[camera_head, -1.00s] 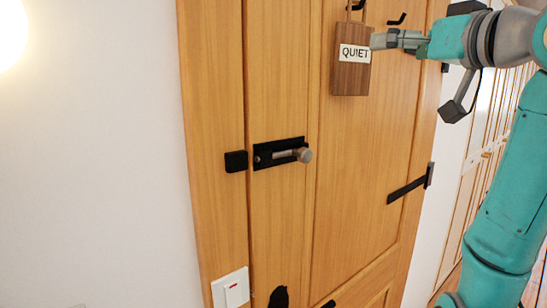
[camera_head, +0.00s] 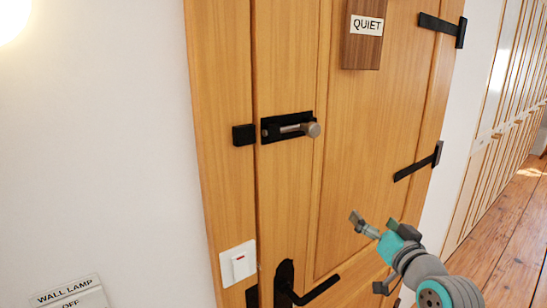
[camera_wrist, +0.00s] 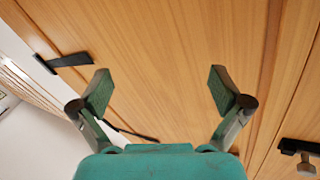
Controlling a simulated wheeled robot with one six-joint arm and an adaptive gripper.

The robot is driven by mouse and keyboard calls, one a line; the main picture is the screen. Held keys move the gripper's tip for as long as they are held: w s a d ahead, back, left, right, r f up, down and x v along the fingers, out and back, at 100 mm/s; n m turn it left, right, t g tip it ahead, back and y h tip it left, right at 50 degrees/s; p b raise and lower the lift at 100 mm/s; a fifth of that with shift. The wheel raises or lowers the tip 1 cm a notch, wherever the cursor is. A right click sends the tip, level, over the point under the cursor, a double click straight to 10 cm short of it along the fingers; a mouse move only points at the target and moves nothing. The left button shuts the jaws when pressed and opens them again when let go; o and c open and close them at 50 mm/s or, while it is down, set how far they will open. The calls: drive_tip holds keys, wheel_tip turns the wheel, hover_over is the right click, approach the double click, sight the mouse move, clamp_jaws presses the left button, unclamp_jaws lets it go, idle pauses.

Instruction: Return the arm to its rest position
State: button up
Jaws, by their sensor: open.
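My gripper (camera_head: 372,224) is in front of the lower right part of the wooden door (camera_head: 375,120) in the head view, with the arm folded low at the bottom right. In the wrist view my gripper (camera_wrist: 160,92) is open, its two green-padded fingers wide apart with only bare door panel between them. The QUIET sign (camera_head: 363,45), a brown wooden block with a white label, hangs on the door well above my gripper and apart from it.
A black bolt with a round knob (camera_head: 290,128) and a black lever handle (camera_head: 300,290) stick out from the door. A WALL LAMP OFF plate (camera_head: 70,295) is at the lower left. Wooden floor (camera_head: 495,235) shows clear at right.

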drive_tip(key=s+a+f+m+g+h, duration=0.1)
drive_tip(key=s+f+h, duration=0.1)
drive_tip(key=s+f, duration=1.05)
drive_tip(key=s+a+f+g+h, duration=0.1)
drive_tip(key=s+f, duration=0.8)
drive_tip(key=f, duration=0.6)
drive_tip(key=s+a+f+n+g, duration=0.1)
drive_tip(key=s+a+n, duration=0.1)
drive_tip(key=s, duration=2.9)
drive_tip(key=shift+n, duration=0.3)
drive_tip(key=shift+a, duration=0.1)
drive_tip(key=shift+c, duration=0.2)
